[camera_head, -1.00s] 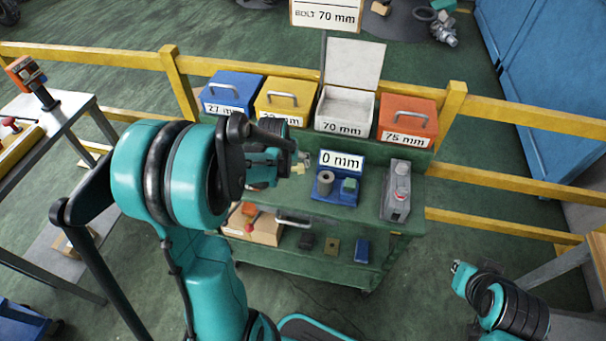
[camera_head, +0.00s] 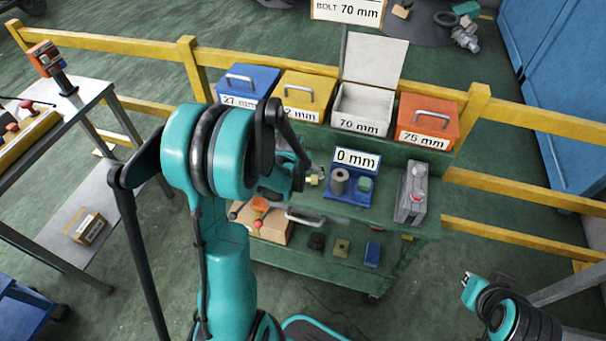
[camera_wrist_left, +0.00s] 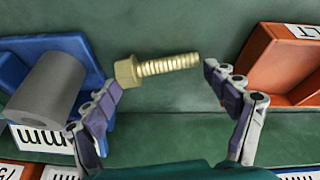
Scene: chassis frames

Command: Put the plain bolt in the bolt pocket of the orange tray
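The brass-coloured bolt (camera_wrist_left: 170,66) has a hex head at the left and a threaded shank pointing right in the left wrist view. My left gripper (camera_wrist_left: 160,78) is open, its fingers wide apart on either side of the bolt. The head is close to the left finger; I cannot tell if they touch. In the head view a small gold piece, apparently the bolt (camera_head: 312,181), shows at my left gripper (camera_head: 318,175). The orange tray (camera_wrist_left: 280,68) is partly in the left wrist view, at the right; my arm seems to hide it in the head view. My right gripper (camera_head: 468,280) is low at the right, fingers unclear.
A blue gauge (camera_head: 347,192) reading 0 mm holds a grey cylinder. A grey device (camera_head: 411,195) stands right of it. Behind are blue (camera_head: 248,82), yellow (camera_head: 303,95) and orange (camera_head: 428,118) lidded boxes and an open white 70 mm box (camera_head: 362,108). A sign (camera_head: 346,10) reads BOLT 70 mm.

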